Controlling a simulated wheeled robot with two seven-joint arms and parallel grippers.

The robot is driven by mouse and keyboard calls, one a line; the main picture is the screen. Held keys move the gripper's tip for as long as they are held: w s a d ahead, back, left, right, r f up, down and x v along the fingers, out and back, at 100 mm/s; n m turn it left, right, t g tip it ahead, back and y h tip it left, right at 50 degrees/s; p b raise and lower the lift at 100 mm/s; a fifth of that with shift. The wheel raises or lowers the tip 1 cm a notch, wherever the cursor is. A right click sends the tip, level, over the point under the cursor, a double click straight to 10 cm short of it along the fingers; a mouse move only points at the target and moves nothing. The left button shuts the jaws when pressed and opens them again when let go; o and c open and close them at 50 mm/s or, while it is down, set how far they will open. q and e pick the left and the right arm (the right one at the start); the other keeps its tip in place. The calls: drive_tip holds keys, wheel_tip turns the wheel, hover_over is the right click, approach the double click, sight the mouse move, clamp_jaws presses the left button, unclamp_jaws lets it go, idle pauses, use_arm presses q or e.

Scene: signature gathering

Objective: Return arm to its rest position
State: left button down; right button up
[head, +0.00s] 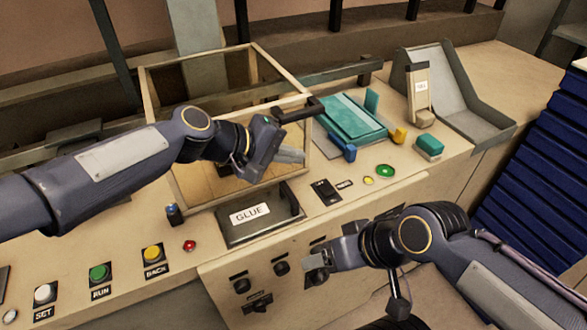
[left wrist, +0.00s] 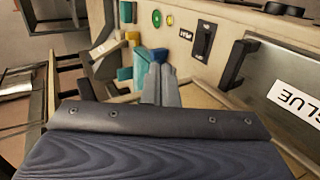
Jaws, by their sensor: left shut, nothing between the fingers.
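My left arm comes in from the left in the head view, and its gripper (head: 290,156) is in front of the clear box, above and behind the GLUE panel. Its two fingers lie together with nothing between them; they also show shut in the left wrist view (left wrist: 166,88). My right gripper (head: 316,266) is low in front of the console's front face, near the dark knobs. Its fingers are small and I cannot tell whether they are open.
A clear box with a wooden frame (head: 146,98) stands behind my left gripper. The GLUE panel (head: 276,229) with a black handle is in front. A teal press (head: 350,117), switches, several buttons and a grey chute (head: 484,118) sit on the console. Blue slats (head: 536,160) stand right.

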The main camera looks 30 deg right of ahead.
use_arm(q)
wheel_tip(320, 180, up, 6)
drive_tip(key=f, duration=0.1)
drive_tip(key=s+a+f+t+y, duration=0.1)
drive_tip(key=s+a+t+y, duration=0.1)
drive_tip(key=a, duration=1.3)
drive_tip(key=s+a+f+t+y, duration=0.1)
drive_tip(key=s+a+t+y, duration=0.1)
drive_tip(key=a, duration=1.2)
drive_tip(key=s+a+f+n+t+y, duration=0.1)
drive_tip(key=s+a+f+y, duration=0.2)
drive_tip(key=s+a+f, duration=0.9)
drive_tip(key=shift+s+a+n+t+y, duration=0.35)
drive_tip(key=shift+s+a, duration=0.45)
drive_tip(key=shift+s, duration=0.35)
